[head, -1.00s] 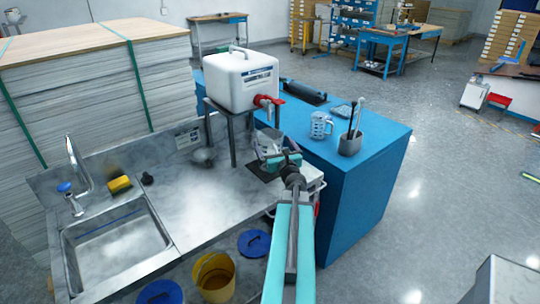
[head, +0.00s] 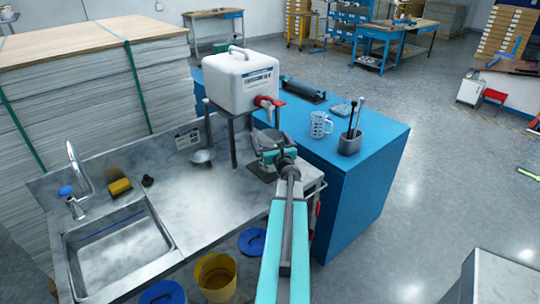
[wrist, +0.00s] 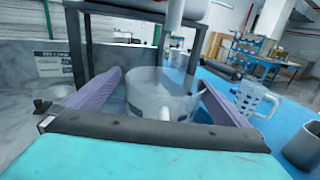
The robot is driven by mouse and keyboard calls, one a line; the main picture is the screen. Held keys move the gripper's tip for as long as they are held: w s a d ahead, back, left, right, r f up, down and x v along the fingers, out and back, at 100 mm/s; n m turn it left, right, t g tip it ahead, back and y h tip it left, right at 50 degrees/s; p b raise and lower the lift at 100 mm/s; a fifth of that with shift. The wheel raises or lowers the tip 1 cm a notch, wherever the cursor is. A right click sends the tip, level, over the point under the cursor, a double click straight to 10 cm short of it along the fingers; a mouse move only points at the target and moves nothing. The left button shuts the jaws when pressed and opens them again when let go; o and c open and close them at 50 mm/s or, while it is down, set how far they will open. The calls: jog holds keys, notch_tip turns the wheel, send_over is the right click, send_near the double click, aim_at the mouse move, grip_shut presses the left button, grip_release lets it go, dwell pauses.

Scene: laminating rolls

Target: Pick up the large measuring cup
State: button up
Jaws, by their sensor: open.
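A clear large measuring cup (wrist: 146,96) with a pale handle stands under the tap of the white tank, in the middle of the wrist view. My gripper (wrist: 162,84) is open, with one purple finger on each side of the cup. I cannot tell whether either finger touches it. In the head view my gripper (head: 271,141) is at the cup and hides most of it. A second clear measuring cup (head: 320,125) with blue marks stands on the blue cabinet; it also shows at the right in the wrist view (wrist: 249,99).
The white tank (head: 241,80) with a red tap (head: 268,102) sits on a dark stand over the cup. A grey pot (head: 350,144) with sticks stands on the blue cabinet (head: 352,210). The sink (head: 118,245) is at the left, with a yellow sponge (head: 120,187) behind it.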

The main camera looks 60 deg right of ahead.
jog(key=shift+s+d, duration=0.1)
jog(key=shift+s, duration=0.05)
jog(key=shift+c, duration=0.9)
jog(key=c, duration=1.9)
jog(key=shift+o, duration=0.2)
jog(key=shift+r, duration=0.2)
